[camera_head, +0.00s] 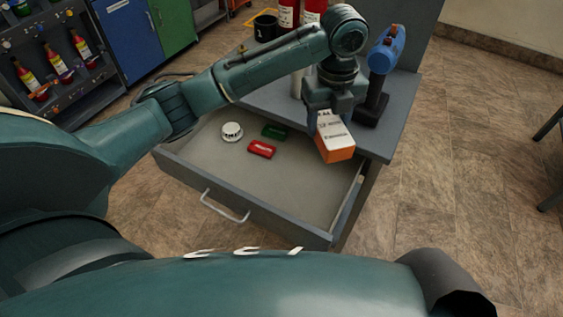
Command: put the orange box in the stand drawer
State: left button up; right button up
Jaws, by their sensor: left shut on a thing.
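The orange box (336,153), with a white printed top, is held by my left gripper (334,113). The gripper points down and is shut on the box, which is tilted a little. In the picture the box lies over the right back part of the open drawer, near the stand's top edge; its exact height is hard to tell. The stand drawer (265,190) is pulled out and has a light handle (225,207) on its front. My right gripper is not in view.
In the drawer lie a white round thing (231,131), a green item (274,131) and a red item (262,149). A blue-topped device (384,55) stands on the stand top (395,115) close to my gripper. The drawer's front and middle are clear.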

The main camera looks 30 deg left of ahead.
pick_arm(q)
notch_tip(320, 180, down, 18)
jog(key=shift+r+b, duration=0.2)
jog(key=shift+b, duration=0.55)
jog(key=o, duration=0.6)
jog(key=shift+f, duration=0.2)
jog(key=shift+c, duration=0.2)
jog(key=o, duration=0.5)
jog(key=shift+c, duration=0.2)
jog(key=shift+r, duration=0.1)
notch_tip(320, 180, up, 12)
jog(key=p, duration=0.1)
jog(key=shift+r, duration=0.15)
